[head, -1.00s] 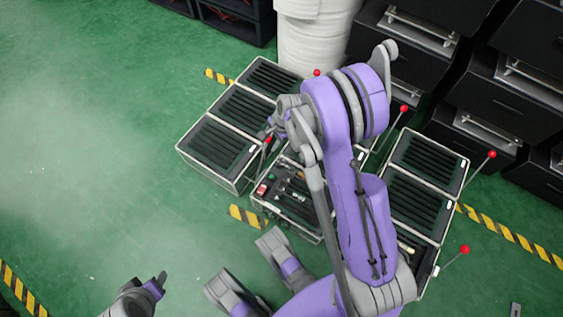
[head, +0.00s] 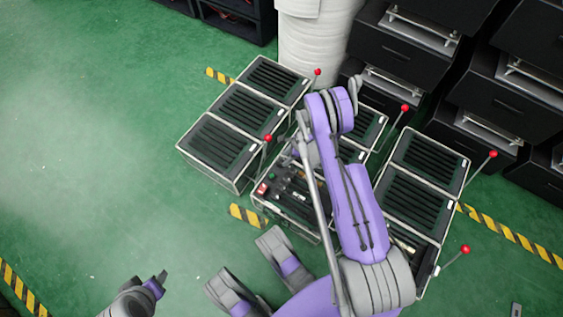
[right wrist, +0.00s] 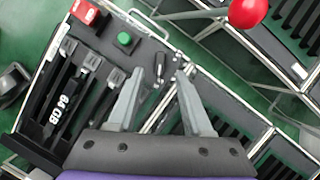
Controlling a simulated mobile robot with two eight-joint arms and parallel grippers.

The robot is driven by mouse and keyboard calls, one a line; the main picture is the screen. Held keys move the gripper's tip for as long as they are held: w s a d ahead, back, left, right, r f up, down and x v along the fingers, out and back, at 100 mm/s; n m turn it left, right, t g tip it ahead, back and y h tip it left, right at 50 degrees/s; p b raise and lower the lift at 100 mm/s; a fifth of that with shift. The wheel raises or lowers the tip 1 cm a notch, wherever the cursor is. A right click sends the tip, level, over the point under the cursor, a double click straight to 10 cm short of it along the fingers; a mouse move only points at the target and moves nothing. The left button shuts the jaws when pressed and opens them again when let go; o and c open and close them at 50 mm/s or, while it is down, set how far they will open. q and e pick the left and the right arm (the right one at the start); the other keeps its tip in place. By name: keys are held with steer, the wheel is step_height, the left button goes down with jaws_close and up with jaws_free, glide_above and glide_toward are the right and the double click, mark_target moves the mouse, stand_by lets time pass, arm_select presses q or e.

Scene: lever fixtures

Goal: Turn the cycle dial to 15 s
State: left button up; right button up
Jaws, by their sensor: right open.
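The open-topped control box (head: 316,238) stands on the floor, partly hidden by my right arm. In the right wrist view its black panel (right wrist: 108,37) carries a red switch (right wrist: 84,11), a green button (right wrist: 124,39) and several slots, one holding a stick marked 64 GB (right wrist: 62,100). I cannot make out the cycle dial or its marks. My right gripper (right wrist: 159,80) is open and empty over the panel, its fingers either side of a small dark part with a pale tip. My left gripper (head: 158,284) is low at the left, away from the boxes; its jaw state is unclear.
Slatted boxes (head: 213,149) flank the control box on both sides. Levers with red balls, one near the gripper (right wrist: 248,12), stick up around them. A white roll (head: 318,45) and dark drawers (head: 425,55) stand behind. The green floor at left is free.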

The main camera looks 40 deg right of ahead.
mark_target(280, 163)
steer(key=b+x, duration=0.1)
steer(key=x, duration=0.4)
steer(key=shift+f, duration=0.15)
jaws_close()
